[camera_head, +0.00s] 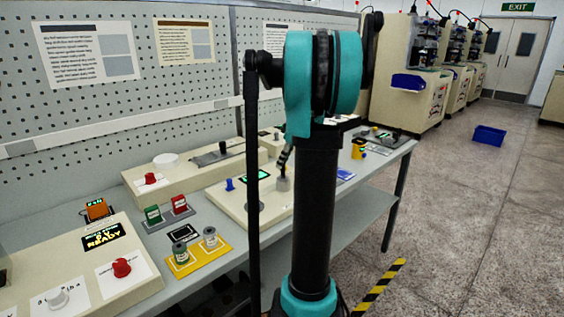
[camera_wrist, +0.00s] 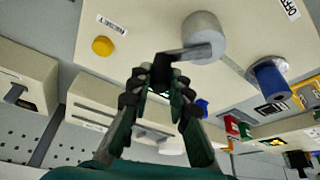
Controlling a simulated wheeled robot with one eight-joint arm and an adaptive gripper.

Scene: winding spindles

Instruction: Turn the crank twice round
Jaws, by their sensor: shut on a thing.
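The crank shows in the wrist view as a pale grey round hub (camera_wrist: 204,36) with a dark arm (camera_wrist: 182,53) reaching left from it. My gripper (camera_wrist: 160,75) is shut at the outer end of that arm, on the crank's dark handle, which is mostly hidden between the fingertips. The crank stands on a cream panel (camera_wrist: 150,22). In the head view my gripper (camera_head: 286,160) is a small dark shape, partly hidden by my own arm, just above a grey part (camera_head: 283,184) on a cream box (camera_head: 237,199).
A yellow button (camera_wrist: 102,46) and a blue spool (camera_wrist: 268,78) flank the crank in the wrist view. Floor at right is mostly clear.

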